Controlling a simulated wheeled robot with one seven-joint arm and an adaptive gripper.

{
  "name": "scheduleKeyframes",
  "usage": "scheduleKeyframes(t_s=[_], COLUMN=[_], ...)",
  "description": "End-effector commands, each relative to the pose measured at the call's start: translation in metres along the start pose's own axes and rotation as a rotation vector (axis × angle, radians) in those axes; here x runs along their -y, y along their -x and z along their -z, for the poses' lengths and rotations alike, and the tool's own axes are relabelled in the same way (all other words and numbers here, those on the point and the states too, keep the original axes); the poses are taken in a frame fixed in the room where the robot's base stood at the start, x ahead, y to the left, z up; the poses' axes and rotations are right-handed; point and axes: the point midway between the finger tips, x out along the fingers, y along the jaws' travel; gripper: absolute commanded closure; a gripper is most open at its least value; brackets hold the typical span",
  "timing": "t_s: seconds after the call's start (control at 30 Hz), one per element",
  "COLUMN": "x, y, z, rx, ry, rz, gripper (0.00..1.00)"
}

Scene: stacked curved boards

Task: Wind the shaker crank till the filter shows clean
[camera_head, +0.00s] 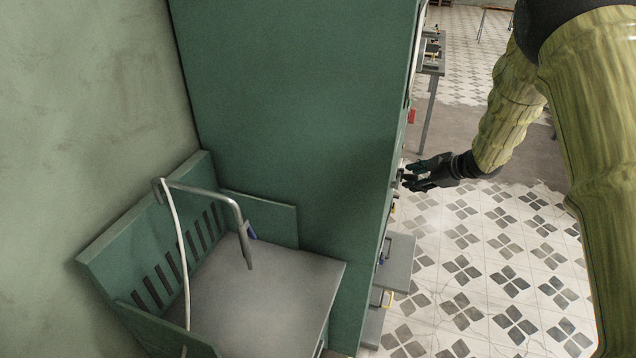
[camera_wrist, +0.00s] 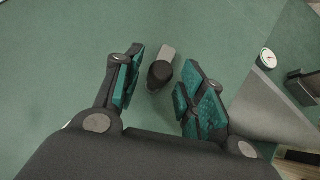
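A dark round knob (camera_wrist: 159,74) on a short grey crank arm (camera_wrist: 167,54) shows in the wrist view, in front of a green panel. My gripper (camera_wrist: 163,80) is open, with one teal-padded finger on each side of the knob. Gaps show between the pads and the knob, so it is not clamped. In the head view my gripper (camera_head: 410,174) is at the front edge of the tall green cabinet (camera_head: 300,80), where the crank is mostly hidden. A small round white dial (camera_wrist: 267,59) is at the right in the wrist view; its reading is too small to tell.
A grey machine table (camera_head: 265,305) with a slotted green guard (camera_head: 150,270) and a bent metal pipe (camera_head: 215,192) stands left of the cabinet. Grey shelves (camera_head: 398,262) stick out below my gripper. The tiled floor (camera_head: 500,270) at right is open.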

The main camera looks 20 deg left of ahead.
Motion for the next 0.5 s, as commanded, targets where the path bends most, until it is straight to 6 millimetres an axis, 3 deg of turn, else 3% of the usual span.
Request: scheduleKeyframes(t_s=[0.5], x=[0.0001], y=[0.0075], z=[-0.0089], rx=[0.002], ry=[0.000], rz=[0.000], gripper=[0.57])
